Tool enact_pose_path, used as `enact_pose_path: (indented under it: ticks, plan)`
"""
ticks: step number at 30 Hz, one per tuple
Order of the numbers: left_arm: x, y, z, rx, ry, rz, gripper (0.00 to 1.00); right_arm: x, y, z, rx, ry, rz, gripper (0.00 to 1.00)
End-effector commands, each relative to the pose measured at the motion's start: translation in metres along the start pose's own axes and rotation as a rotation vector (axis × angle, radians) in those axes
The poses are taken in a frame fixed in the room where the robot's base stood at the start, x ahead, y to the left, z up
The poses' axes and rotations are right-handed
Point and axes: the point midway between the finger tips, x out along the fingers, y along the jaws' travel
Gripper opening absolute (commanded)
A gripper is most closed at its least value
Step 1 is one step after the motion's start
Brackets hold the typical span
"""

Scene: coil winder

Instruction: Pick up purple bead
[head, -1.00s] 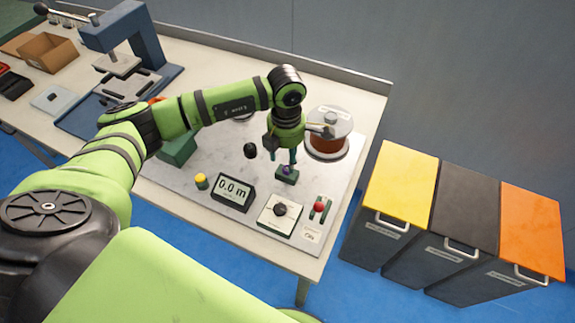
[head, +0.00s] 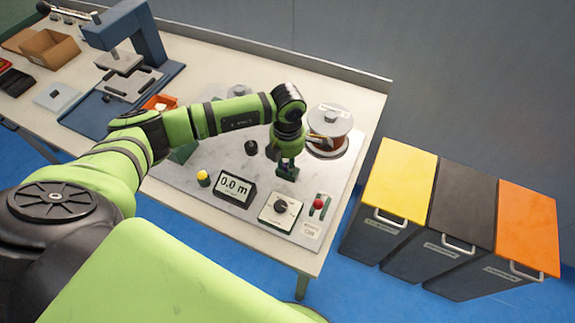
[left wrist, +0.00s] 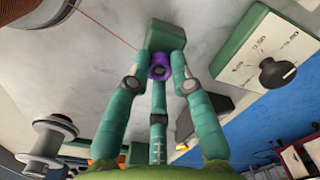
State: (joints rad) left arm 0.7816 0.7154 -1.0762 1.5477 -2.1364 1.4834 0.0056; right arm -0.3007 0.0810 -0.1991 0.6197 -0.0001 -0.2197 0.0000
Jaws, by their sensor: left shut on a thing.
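The purple bead (left wrist: 161,66) shows in the left wrist view between the fingertips of my left gripper (left wrist: 165,75). It is round with a dark centre, and the fingers are closed on it. It sits right at a green block (left wrist: 172,36); I cannot tell whether they touch. In the head view my left gripper (head: 285,170) points down over the grey machine plate, behind the dial box, and the bead is hidden there. My right gripper is in neither view.
A dial box (head: 280,211), a length display (head: 235,188), a red button (head: 318,204) and a yellow button (head: 203,178) stand along the plate's front. A copper wire spool (head: 328,140) stands behind right. Three bins (head: 399,178) stand right of the table.

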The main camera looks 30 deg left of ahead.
Motion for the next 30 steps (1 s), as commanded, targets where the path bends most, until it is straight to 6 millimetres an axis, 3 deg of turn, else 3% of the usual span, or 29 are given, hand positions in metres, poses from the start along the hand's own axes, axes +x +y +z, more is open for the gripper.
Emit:
enact_pose_path:
  ticks: [8,15,24,30]
  plan:
    - [-0.007,0.001,0.001,0.000,-0.003,0.002,0.11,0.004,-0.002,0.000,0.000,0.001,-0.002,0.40]
    - [-0.040,0.002,0.001,0.002,-0.007,0.006,0.11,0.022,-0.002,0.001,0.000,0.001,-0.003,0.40]
    - [-0.076,-0.064,0.016,0.008,-0.006,0.001,0.11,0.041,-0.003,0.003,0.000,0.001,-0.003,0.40]
    - [-0.096,-0.094,0.022,0.006,-0.004,0.002,0.11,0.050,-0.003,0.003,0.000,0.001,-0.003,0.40]
